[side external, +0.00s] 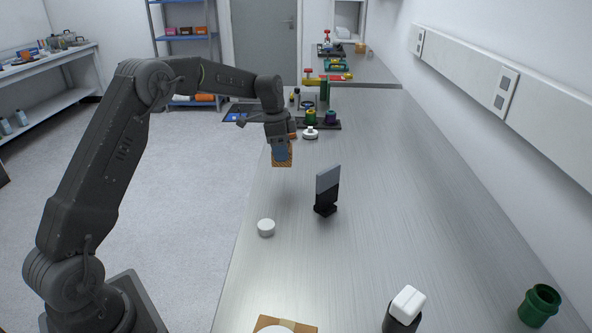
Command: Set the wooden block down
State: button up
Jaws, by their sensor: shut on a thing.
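The wooden block (282,161) shows as a small brown, patterned piece at the end of my gripper (281,150). My gripper points down and is shut on it, and its fingers cover part of the block. The block appears to be held above the left edge of the metal bench (400,220). The exact height over the bench is hard to tell from this view.
A white disc (266,228) and a dark upright stand (327,190) are nearer on the bench. A white-topped black holder (404,309), a green cup (539,305) and a brown board (270,323) are in front. A dark tray (322,124) with coloured parts lies behind. The bench's right middle is clear.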

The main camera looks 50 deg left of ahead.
jog(key=w+d+f, duration=0.2)
jog(key=d, duration=0.1)
jog(key=shift+w+f, duration=0.2)
jog(key=shift+w, duration=0.1)
jog(key=shift+f, duration=1.95)
jog(key=shift+f, duration=0.1)
jog(key=o, duration=1)
jog(key=shift+c, duration=0.2)
